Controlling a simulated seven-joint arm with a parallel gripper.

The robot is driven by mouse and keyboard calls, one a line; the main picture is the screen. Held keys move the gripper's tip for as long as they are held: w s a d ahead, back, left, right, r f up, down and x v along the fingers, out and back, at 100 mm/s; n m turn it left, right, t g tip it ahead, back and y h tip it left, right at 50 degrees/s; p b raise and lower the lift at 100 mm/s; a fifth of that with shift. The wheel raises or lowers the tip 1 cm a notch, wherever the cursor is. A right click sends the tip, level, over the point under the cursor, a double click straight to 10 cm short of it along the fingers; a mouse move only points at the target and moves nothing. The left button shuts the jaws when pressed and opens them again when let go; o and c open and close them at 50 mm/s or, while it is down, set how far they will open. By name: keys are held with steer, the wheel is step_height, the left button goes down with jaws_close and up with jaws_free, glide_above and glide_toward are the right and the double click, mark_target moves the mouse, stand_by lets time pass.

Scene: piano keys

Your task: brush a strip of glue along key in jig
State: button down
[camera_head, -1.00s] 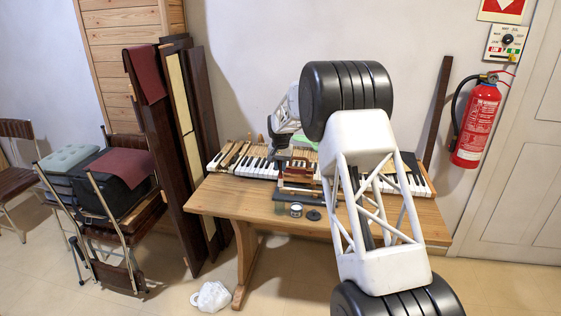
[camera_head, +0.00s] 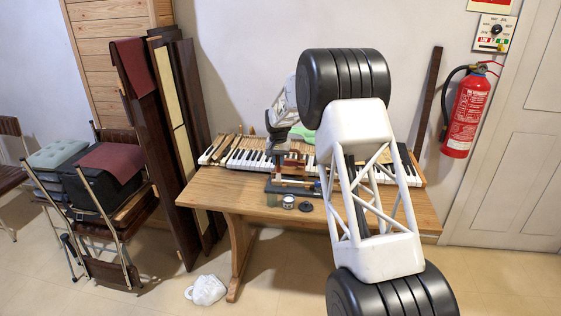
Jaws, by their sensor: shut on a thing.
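The jig (camera_head: 282,189) is a low dark block on the table in front of the piano keys. A pale wooden key (camera_head: 296,183) appears to lie in it, small and hard to make out. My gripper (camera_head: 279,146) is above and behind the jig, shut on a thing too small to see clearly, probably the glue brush. Whether its tip touches the key cannot be told. A small round glue pot (camera_head: 288,202) stands in front of the jig, with a dark round lid (camera_head: 306,206) lying to its right.
A row of piano keys (camera_head: 245,158) runs along the back of the wooden table (camera_head: 225,190), partly behind my arm. Dark boards lean at the left, near stacked chairs (camera_head: 105,200). A fire extinguisher (camera_head: 467,115) hangs at the right. The table's left front is clear.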

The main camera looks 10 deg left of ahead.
step_height(320, 180, up, 8)
steer(key=a, duration=0.2)
steer(key=shift+a, duration=0.3)
stand_by(0.5)
